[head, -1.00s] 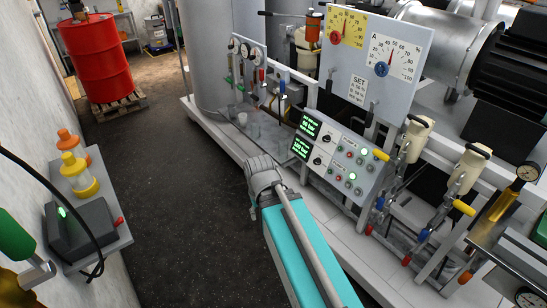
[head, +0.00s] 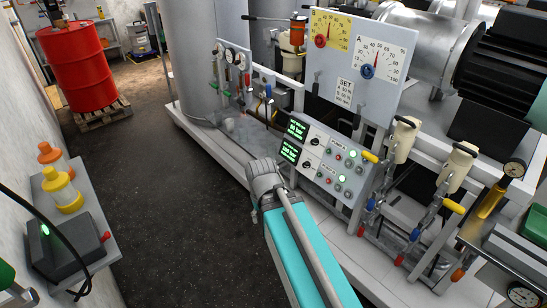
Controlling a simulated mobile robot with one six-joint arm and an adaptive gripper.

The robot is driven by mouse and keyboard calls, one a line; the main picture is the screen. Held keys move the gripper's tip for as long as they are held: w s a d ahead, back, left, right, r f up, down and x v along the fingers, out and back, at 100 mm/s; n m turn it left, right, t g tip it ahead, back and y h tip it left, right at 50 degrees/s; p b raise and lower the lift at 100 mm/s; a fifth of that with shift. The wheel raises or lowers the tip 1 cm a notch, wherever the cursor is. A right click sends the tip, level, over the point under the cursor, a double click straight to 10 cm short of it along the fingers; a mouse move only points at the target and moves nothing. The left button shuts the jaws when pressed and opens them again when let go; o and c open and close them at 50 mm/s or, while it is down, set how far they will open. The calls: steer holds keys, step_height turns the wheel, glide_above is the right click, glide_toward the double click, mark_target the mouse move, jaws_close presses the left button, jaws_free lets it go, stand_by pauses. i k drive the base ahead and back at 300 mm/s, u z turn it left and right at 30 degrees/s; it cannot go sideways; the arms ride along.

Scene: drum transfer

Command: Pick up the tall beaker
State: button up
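I cannot make out a tall beaker for certain in the head view. My arm's teal link runs up from the bottom edge to a grey joint at the middle of the picture. No gripper fingers show, so I cannot tell where my gripper is relative to any beaker or whether it holds anything.
A red drum (head: 78,65) stands on a pallet (head: 103,114) at the far left. A wall shelf (head: 98,225) at left holds orange (head: 52,157) and yellow (head: 62,188) containers. A control panel (head: 325,160) stands on the machine frame at right. Dark floor between is clear.

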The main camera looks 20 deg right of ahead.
mark_target(271, 149)
steer(key=i, duration=0.9)
steer(key=u, duration=0.05)
